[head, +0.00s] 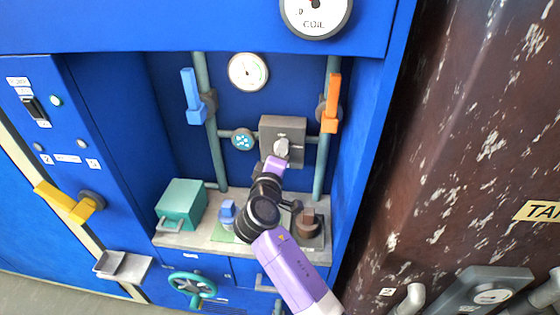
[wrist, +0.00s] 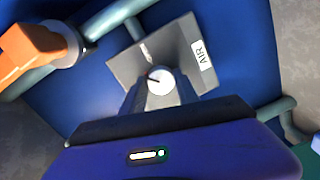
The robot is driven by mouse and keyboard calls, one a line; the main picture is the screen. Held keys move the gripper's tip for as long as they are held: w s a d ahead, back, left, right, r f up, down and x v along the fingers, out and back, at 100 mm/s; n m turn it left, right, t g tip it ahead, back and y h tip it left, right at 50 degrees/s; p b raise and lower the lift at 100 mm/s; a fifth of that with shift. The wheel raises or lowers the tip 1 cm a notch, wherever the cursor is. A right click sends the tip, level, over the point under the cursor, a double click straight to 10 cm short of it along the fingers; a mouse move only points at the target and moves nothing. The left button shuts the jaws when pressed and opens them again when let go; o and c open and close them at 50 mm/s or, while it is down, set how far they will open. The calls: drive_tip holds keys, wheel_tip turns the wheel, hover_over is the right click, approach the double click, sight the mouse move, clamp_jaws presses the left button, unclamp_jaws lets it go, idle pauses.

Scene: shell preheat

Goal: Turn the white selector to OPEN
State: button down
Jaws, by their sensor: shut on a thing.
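The white selector (head: 281,148) sits on the front of a grey box (head: 297,124) on the pipes in the blue recess. In the wrist view the selector (wrist: 160,79) is a round white knob with a dark pointer mark and a small red spot near its left edge. The grey box (wrist: 124,66) carries a label reading AIR. My gripper (head: 278,160) reaches up to the selector from below. In the wrist view my gripper's fingers (wrist: 160,94) are shut on the selector, one on each side. I cannot read any OPEN mark.
A blue lever (head: 192,96) is at left and an orange lever (head: 331,103) close at right, also in the wrist view (wrist: 35,52). A gauge (head: 248,72) sits above. A teal box (head: 181,204) and a shelf (head: 190,239) lie below.

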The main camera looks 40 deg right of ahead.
drive_tip(key=shift+s+f+m+t+y+b, duration=0.15)
drive_tip(key=shift+m+y+b, duration=0.1)
drive_tip(key=shift+m+b, duration=1.55)
drive_tip(key=shift+w+m+t+y+b, duration=0.15)
drive_tip(key=shift+m+y+b, duration=0.1)
drive_tip(key=shift+m+b, duration=1.5)
drive_tip(key=shift+s+m, duration=0.1)
drive_tip(key=shift+m, duration=0.15)
drive_tip(key=c, duration=0.9)
unclamp_jaws()
drive_tip(key=v, duration=0.7)
drive_tip(key=shift+s+a, duration=0.25)
